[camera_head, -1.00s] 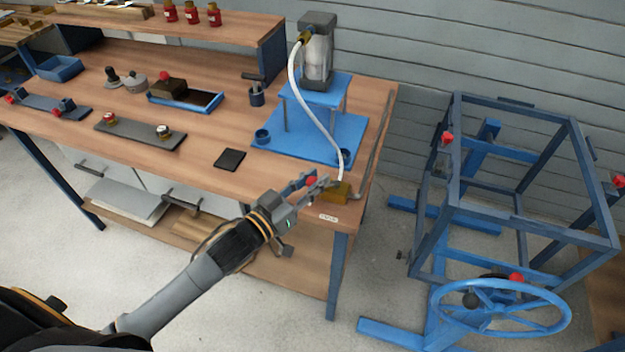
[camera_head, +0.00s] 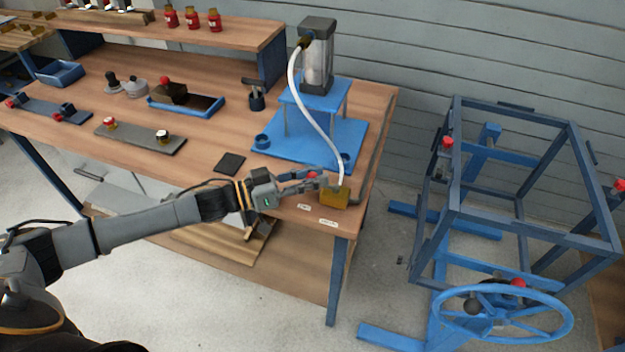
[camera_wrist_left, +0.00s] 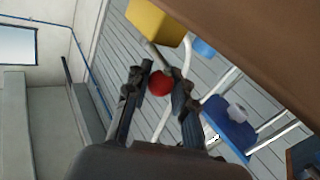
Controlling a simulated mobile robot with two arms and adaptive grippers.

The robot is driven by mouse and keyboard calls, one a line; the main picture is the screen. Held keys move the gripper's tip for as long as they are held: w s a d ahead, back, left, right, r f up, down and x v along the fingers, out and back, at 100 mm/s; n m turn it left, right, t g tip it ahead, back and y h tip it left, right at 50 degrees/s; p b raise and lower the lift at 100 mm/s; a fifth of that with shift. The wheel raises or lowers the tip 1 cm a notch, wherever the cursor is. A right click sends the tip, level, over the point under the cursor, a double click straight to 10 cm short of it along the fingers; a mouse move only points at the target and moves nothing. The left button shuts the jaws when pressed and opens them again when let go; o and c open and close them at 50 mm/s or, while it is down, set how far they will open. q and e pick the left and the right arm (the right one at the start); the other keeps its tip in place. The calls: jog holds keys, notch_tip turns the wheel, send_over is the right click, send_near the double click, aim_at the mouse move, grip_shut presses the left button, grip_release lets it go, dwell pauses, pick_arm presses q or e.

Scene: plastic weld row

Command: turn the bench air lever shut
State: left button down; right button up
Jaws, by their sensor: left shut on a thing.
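The bench air valve is a yellow block (camera_head: 335,198) at the front right corner of the bench, with a white hose rising from it. Its lever ends in a red knob (camera_head: 311,175), just left of and above the block in the head view. My left gripper (camera_head: 314,180) is shut on the lever at the knob. In the left wrist view the red knob (camera_wrist_left: 160,83) sits between the two dark fingers (camera_wrist_left: 160,76), with a thin stem running toward the yellow block (camera_wrist_left: 157,20). The fingers partly hide the lever in the head view. My right gripper is not in view.
A blue press stand (camera_head: 330,135) with a clear cylinder stands behind the valve. Two small white labels (camera_head: 327,223) lie at the bench's front edge. A dark square pad (camera_head: 230,164) lies to the left. A blue frame with a handwheel (camera_head: 502,310) stands right of the bench.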

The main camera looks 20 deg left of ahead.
pick_arm(q)
jog(key=shift+w+a+m+g+h, duration=0.1)
jog(key=shift+w+m+g+h, duration=0.1)
jog(key=shift+m+g+h, duration=0.15)
dwell(0.3)
jog(key=c, duration=1.2)
grip_release()
jog(key=shift+o, duration=0.5)
jog(key=v, duration=1.2)
jog(key=shift+r, duration=0.1)
